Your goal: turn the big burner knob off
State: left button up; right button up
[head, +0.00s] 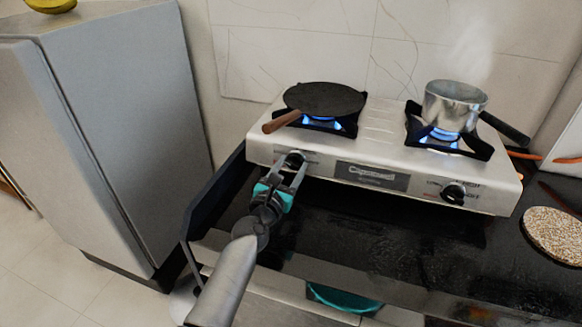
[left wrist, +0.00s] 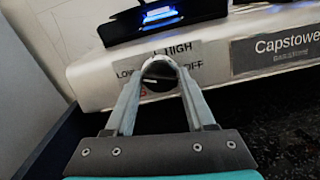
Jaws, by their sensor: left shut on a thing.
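A two-burner silver stove (head: 385,140) stands on the black counter. My left gripper (head: 291,172) is at the left end of its front panel, shut on the left burner knob (head: 294,158). In the left wrist view the fingers close around this dark knob (left wrist: 158,80) and partly hide it, beside the labels LOW, HIGH and OFF. The left burner (head: 330,122) has a blue flame under a flat dark pan (head: 325,98). The right burner knob (head: 454,193) is free, and its burner also has a blue flame. My right gripper is out of view.
A steaming metal pot (head: 453,102) sits on the right burner, its handle pointing right. The pan's wooden handle (head: 282,121) juts forward above the left knob. A grey fridge (head: 110,130) stands at left. A speckled round item (head: 553,235) lies at right.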

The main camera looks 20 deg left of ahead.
pick_arm(q)
grip_shut()
